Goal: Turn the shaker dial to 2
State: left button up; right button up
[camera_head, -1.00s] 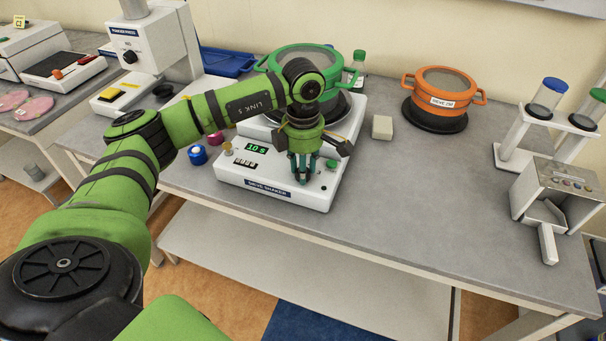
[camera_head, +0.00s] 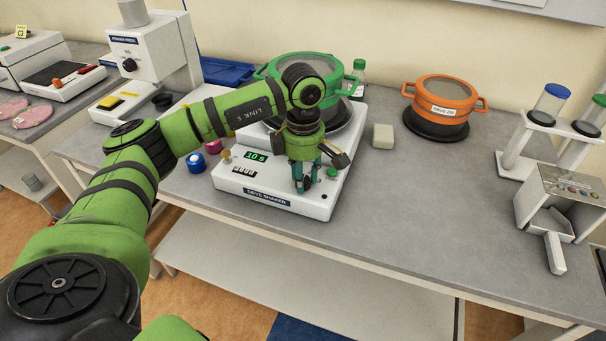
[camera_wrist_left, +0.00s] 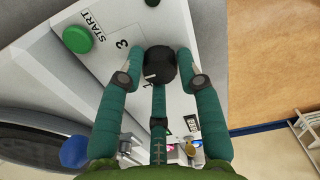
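The sieve shaker (camera_head: 225,180) is a white box on the bench, with a green "10 S" display (camera_head: 255,156). Its black dial (camera_wrist_left: 160,66) shows in the wrist view between my left fingers; in the head view the fingers hide it. The dial's white pointer mark faces left in the wrist view. The printed "3" lies above left and part of a "1" below left; I cannot see a "2". My left gripper (camera_wrist_left: 160,62) points down over the panel, its fingers drawn in around the dial. The green START button (camera_wrist_left: 78,39) is beside it, clear of the fingers. My right gripper is out of view.
A green sieve (camera_head: 268,72) sits on the shaker behind my wrist. The bench right of the shaker is mostly clear.

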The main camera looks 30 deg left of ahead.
pick_arm(q)
jog(key=shift+o, duration=0.8)
jog(key=shift+r, duration=0.15)
notch_tip(320, 180, up, 12)
jog(key=shift+f, duration=0.2)
